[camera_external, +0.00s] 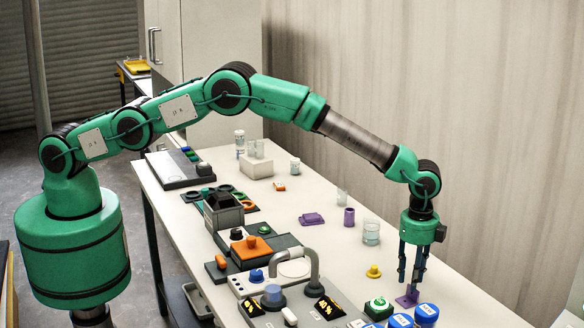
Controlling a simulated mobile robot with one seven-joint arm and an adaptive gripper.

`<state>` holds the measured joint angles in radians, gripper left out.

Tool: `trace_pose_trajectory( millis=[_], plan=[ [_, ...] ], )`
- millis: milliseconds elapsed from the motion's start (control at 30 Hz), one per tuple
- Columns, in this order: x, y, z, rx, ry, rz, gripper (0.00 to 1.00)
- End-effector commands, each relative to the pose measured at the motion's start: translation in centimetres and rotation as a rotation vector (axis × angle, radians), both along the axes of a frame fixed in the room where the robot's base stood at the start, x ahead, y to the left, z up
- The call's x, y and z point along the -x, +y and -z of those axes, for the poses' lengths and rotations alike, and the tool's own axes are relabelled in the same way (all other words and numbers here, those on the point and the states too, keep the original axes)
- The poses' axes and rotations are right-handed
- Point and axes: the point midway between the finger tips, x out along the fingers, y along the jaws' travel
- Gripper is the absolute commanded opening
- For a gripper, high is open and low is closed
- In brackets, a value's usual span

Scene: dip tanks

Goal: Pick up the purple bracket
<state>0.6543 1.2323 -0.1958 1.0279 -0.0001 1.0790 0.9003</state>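A purple bracket (405,301) lies at the right end of the white table, near the front. It looks L-shaped, with a flat foot and a short upright part. My gripper (409,284) points straight down right above it. The two dark fingers stand apart, and the tips are at or around the bracket's upright part. I cannot tell whether they touch it. Part of the bracket is hidden behind the fingers.
Blue-lidded jars (427,313) and a green button (379,307) stand close in front of the gripper. A yellow knob piece (374,271), a glass beaker (371,234), a purple cylinder (349,217) and a flat purple block (311,219) lie further back. The table's right side is clear.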

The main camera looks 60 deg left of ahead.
Motion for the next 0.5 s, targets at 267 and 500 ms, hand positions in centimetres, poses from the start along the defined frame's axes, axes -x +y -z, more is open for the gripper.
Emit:
trace_pose_trajectory(
  millis=[267,500],
  plan=[
    [0.0,0.0,2.9,0.000,0.000,0.000,0.33],
    [0.0,0.0,3.9,0.001,-0.002,0.000,0.33]
  ],
)
